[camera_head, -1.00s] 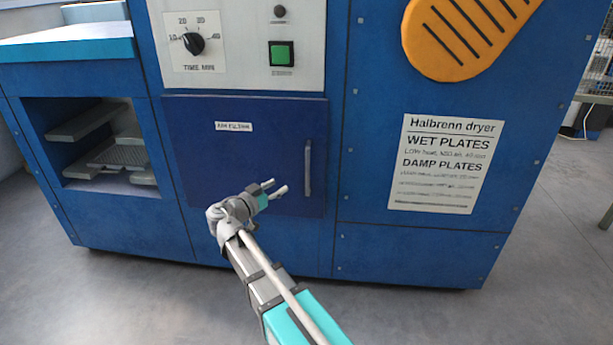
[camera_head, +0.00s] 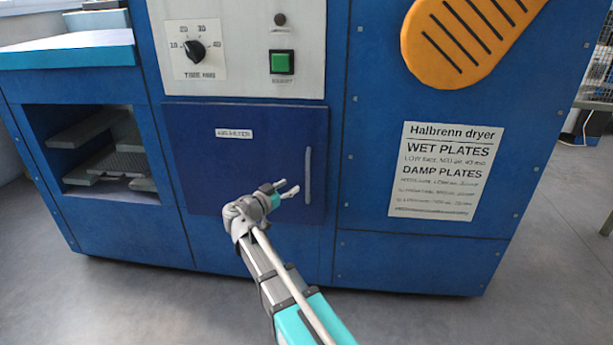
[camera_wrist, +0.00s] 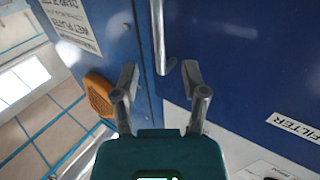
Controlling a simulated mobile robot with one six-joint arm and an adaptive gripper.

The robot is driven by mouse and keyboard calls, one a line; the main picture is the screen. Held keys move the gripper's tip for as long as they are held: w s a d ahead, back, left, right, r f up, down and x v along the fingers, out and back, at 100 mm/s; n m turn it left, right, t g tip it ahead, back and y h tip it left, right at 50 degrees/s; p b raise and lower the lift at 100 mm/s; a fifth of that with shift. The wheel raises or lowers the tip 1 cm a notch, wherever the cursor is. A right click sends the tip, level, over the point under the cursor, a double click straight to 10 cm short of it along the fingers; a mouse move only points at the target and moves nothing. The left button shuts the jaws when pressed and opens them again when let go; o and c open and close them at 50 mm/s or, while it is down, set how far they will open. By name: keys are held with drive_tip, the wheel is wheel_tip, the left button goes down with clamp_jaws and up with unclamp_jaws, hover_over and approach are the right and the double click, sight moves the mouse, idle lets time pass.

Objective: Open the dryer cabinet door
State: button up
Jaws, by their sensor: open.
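The cabinet door (camera_head: 245,160) is a dark blue panel with a small white label, and it looks closed. Its handle (camera_head: 308,176) is a vertical grey bar near the door's right edge. My gripper (camera_head: 291,188) is open, just left of the handle's lower half in the head view. In the wrist view the handle (camera_wrist: 159,40) runs down from the top and ends a little beyond and between the open fingertips (camera_wrist: 158,82). I see no contact with the handle, and nothing is between the fingers.
A white control panel (camera_head: 240,75) with a timer knob (camera_head: 195,51) and green button (camera_head: 282,62) is above the door. A printed sign (camera_head: 445,170) and an orange vent (camera_head: 460,40) are to the right. An open shelf bay (camera_head: 105,150) is at left. Grey floor is clear in front.

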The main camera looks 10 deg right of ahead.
drive_tip(key=x, duration=0.9)
clamp_jaws()
drive_tip(key=shift+a, duration=0.1)
